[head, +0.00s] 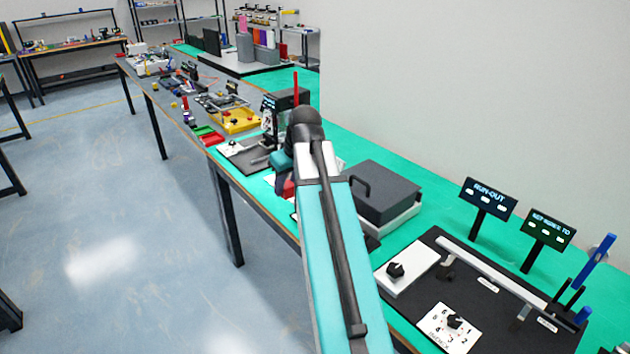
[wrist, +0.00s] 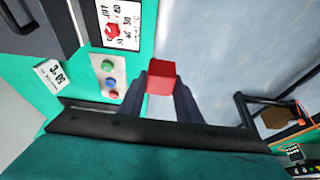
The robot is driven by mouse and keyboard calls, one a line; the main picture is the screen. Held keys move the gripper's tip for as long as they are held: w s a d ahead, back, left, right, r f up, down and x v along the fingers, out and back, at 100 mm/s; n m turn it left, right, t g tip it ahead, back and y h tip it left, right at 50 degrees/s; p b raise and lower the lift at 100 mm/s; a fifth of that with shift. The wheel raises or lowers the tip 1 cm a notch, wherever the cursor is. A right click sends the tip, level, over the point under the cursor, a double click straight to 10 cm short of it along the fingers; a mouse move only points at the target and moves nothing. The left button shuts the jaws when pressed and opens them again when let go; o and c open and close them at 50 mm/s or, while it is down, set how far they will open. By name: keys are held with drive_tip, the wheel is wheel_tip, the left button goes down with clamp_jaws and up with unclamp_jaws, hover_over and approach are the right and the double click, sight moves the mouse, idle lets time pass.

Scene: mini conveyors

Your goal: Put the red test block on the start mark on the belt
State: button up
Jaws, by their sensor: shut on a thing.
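My gripper (wrist: 162,92) shows in the wrist view, with its two dark fingers shut on the red test block (wrist: 161,76). The block sits at the fingertips, over the bench's front edge side, with grey floor behind it in the picture. In the head view my own arm covers most of the gripper. A small red patch (head: 289,188) shows left of the arm; I cannot tell if it is the block. I cannot make out the belt or its start mark in either view.
In the wrist view, a button panel (wrist: 107,77), a dial plate (wrist: 120,22) and a small white card (wrist: 51,74) lie left of the block. In the head view, a dark grey lidded box (head: 385,190) and a black board (head: 480,305) stand right of my arm.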

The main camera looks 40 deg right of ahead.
drive_tip(key=w+a, duration=0.3)
drive_tip(key=a, duration=2.5)
drive_tip(key=shift+r, duration=0.3)
